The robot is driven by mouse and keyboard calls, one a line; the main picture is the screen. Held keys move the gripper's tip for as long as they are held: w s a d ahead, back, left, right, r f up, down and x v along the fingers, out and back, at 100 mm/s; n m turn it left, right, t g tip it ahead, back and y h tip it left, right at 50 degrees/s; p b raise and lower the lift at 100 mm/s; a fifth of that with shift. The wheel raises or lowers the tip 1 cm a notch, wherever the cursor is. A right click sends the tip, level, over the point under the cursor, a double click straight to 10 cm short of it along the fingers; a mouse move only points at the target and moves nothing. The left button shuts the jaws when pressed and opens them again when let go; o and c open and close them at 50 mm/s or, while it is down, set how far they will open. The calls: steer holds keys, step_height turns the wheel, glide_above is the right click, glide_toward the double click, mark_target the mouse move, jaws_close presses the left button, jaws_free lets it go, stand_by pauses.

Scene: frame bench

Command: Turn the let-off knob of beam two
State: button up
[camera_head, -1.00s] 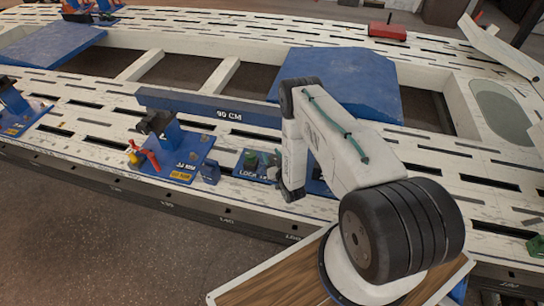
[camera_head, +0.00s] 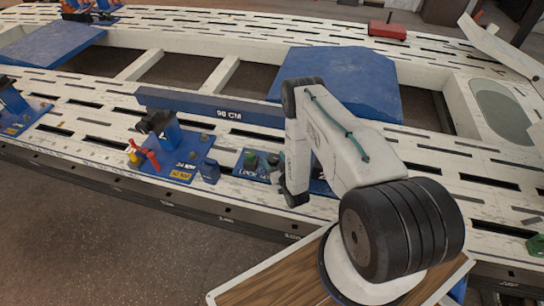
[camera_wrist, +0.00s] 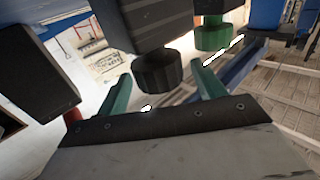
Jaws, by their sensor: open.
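In the wrist view my gripper (camera_wrist: 161,72) is open, with its two green fingers apart. A dark ribbed knob (camera_wrist: 157,76) under a dark block shows between the fingertips; I cannot tell whether they touch it. A green knob (camera_wrist: 212,34) is beyond, to the upper right. In the head view a green knob (camera_head: 250,158) and a dark knob (camera_head: 272,159) stand on a blue plate marked LOCK (camera_head: 246,172), left of my arm. My gripper is hidden behind the arm there. I cannot tell which knob belongs to beam two.
A long blue beam marked 90 CM (camera_head: 228,116) lies behind the plates on the white slotted bench (camera_head: 95,113). Left of the lock plate is a blue station (camera_head: 187,160) with a red handle (camera_head: 150,154). A blue panel (camera_head: 350,75) lies behind my arm.

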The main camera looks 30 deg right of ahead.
mark_target(276, 162)
steer(key=shift+s+a, duration=0.2)
steer(key=shift+s, duration=2.3)
